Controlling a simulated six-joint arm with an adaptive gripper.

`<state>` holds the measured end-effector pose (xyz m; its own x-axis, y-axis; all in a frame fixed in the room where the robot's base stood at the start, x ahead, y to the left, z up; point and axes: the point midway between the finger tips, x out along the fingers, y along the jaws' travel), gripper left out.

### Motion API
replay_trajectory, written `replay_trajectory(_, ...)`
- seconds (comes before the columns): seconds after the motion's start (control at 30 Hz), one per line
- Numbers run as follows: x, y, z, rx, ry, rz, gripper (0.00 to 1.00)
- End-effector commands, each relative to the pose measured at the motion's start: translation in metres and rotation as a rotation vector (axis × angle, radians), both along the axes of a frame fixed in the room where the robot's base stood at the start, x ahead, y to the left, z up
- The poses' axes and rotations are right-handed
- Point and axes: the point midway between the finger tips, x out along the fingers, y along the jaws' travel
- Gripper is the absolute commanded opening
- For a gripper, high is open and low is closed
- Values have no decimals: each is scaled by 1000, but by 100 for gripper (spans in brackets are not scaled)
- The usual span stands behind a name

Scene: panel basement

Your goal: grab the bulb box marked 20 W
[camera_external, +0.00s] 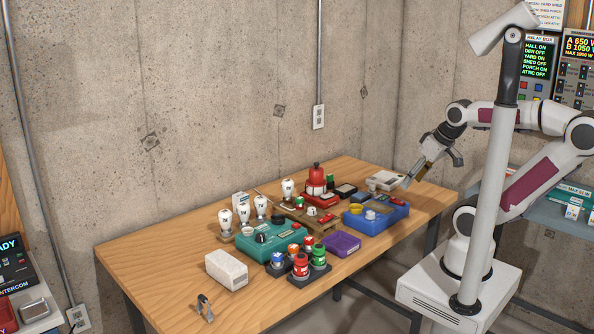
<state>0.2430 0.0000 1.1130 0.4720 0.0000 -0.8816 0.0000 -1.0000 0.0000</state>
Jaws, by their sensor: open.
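No box with a readable 20 W mark shows in the external view; print on the small boxes is too small to read. My gripper (432,171) is open, tilted down above the table's right end, apart from these boxes. Whether anything is between its fingers is hard to see.
The wooden table (140,255) holds a teal case (283,243), a blue tray (384,222), a purple bin (343,244), a red lantern-like thing (316,176), red and green jars and a white block (226,269). The table's left end is mostly clear. A grey post rises before my arm.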

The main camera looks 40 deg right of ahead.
Motion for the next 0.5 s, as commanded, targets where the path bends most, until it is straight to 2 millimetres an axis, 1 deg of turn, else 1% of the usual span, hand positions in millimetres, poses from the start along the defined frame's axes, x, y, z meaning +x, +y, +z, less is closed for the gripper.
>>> replay_trajectory(0.17, 1, -2, 0, -11, 2, 6, 51)
replay_trajectory(0.27, 5, -6, 0, -40, 9, 23, 51)
replay_trajectory(0.37, 12, -14, 1, -93, 21, 51, 51)
replay_trajectory(0.5, 28, -29, 2, -206, 43, 114, 51)
